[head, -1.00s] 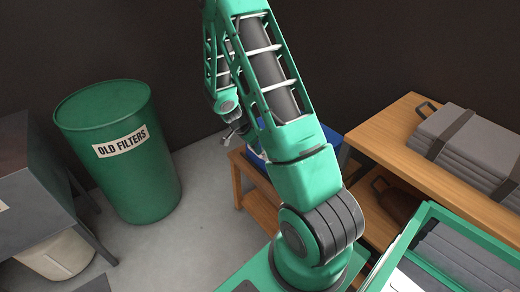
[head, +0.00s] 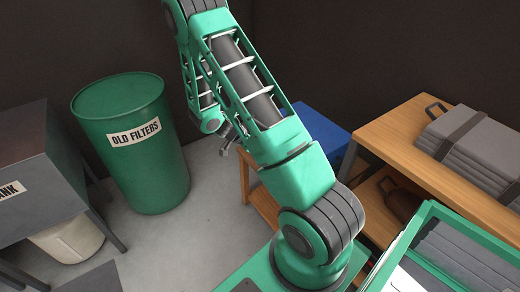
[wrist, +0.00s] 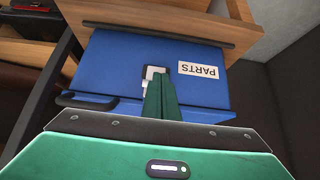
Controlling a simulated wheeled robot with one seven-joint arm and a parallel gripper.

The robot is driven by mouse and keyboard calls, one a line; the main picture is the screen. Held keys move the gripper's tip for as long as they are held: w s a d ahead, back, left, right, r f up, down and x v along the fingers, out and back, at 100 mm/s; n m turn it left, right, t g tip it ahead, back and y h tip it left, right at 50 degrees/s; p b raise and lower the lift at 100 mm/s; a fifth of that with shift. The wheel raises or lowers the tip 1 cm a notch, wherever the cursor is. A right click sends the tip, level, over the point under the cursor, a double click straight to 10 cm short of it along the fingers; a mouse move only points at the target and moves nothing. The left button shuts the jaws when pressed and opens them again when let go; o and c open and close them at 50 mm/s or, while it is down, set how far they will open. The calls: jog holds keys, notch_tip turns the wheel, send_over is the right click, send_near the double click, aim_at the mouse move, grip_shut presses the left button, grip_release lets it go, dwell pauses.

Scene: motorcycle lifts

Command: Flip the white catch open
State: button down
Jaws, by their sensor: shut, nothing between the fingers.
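The blue box (wrist: 115,70) has a white "PARTS" label and fills the middle of the wrist view, upside down. Its small white catch (wrist: 150,72) shows at the tips of my gripper (wrist: 160,80), partly hidden by the green fingers. The fingers are shut together with nothing between them; I cannot tell whether they touch the catch. In the head view, the blue box (head: 318,128) stands behind my arm, its catch hidden. My gripper (head: 228,145) shows there small, left of the box.
The box rests on a low wooden bench (head: 264,203). A green "OLD FILTERS" barrel (head: 130,165) stands on the left, with open floor between. A wooden shelf (head: 395,135) with grey cases (head: 470,150) is on the right. A dark handle (wrist: 88,103) sticks out from the box.

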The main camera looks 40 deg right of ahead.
dwell(0.7)
notch_tip(320, 180, up, 13)
jog(key=shift+d, duration=0.15)
dwell(0.4)
jog(key=shift+s+d+r+t+y, duration=0.1)
jog(key=shift+s+d+r+y, duration=0.25)
jog(key=shift+d+y, duration=0.5)
jog(key=shift+s+d+r+t+y, duration=0.1)
jog(key=shift+s+d+r+y, duration=0.3)
jog(key=shift+y, duration=0.6)
jog(key=shift+s+d+r+t+y, duration=0.15)
jog(key=shift+d+r+y, duration=0.3)
jog(key=shift+d+y, duration=0.45)
